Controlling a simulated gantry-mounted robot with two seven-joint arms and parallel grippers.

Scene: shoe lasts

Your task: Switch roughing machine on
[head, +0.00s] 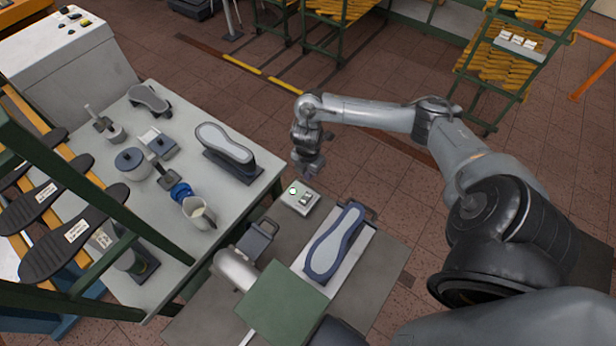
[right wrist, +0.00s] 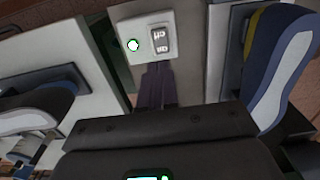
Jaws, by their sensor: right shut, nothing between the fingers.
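The switch box (head: 299,199) is a small pale box at the back edge of the grey machine table. In the right wrist view the switch box (right wrist: 147,24) shows a round lamp (right wrist: 133,45), bright white with a green rim, beside a dark rocker switch (right wrist: 161,45) marked on and off. My right gripper (head: 307,172) points down just behind the box. In the right wrist view the right gripper's fingers (right wrist: 157,84) are together and empty, their tips close below the rocker; contact cannot be told. My left gripper is out of view.
A blue-grey sole (head: 336,241) lies on a white board on the machine table, right of the box. A green panel (head: 283,303) stands in front. The left table (head: 179,246) holds a jug, pots and a shoe form.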

